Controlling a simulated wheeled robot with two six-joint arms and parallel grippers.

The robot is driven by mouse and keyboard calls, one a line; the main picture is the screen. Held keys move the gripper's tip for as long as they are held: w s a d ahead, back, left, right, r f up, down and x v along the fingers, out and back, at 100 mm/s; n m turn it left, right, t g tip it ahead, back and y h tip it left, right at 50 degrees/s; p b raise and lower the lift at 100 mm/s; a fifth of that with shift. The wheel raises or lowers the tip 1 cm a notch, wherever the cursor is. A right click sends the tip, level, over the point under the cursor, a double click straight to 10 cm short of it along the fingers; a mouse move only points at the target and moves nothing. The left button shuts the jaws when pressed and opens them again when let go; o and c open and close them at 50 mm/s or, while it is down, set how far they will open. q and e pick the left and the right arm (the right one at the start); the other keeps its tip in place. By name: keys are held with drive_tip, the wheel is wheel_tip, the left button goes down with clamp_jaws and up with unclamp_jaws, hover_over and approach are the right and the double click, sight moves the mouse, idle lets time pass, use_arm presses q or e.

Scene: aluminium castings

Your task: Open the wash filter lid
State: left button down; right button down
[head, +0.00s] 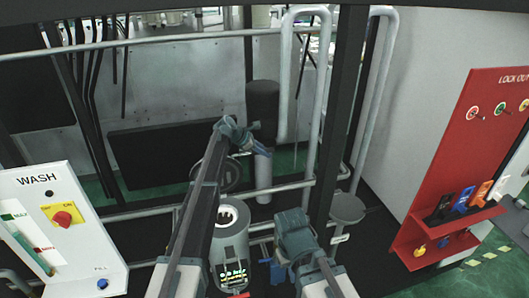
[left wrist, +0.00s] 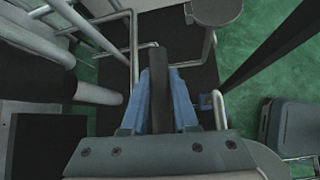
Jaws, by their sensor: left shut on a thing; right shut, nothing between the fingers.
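The wash filter is a grey upright cylinder (head: 231,248) at the lower middle of the head view, its top open with a white ring inside. A dark round rim (head: 236,178), apparently the lid, stands tilted up behind it, partly hidden by my left arm. My left gripper (head: 262,148) is above that rim. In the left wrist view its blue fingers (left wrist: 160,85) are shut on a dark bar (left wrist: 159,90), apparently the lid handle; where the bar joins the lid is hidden. My right gripper (head: 279,270) is shut and empty, to the right of the cylinder.
A white WASH panel (head: 40,205) with a red knob stands at the left. Grey pipes (head: 150,207) run around the filter. A dark post (head: 343,110) and a grey bowl (head: 347,207) are to the right. A red lockout board (head: 470,150) is at far right.

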use_arm(q)
drive_tip(key=c, duration=0.7)
unclamp_jaws()
drive_tip(key=shift+p+v, duration=4.8)
drive_tip(key=shift+v, duration=2.1)
drive_tip(key=shift+w, duration=0.1)
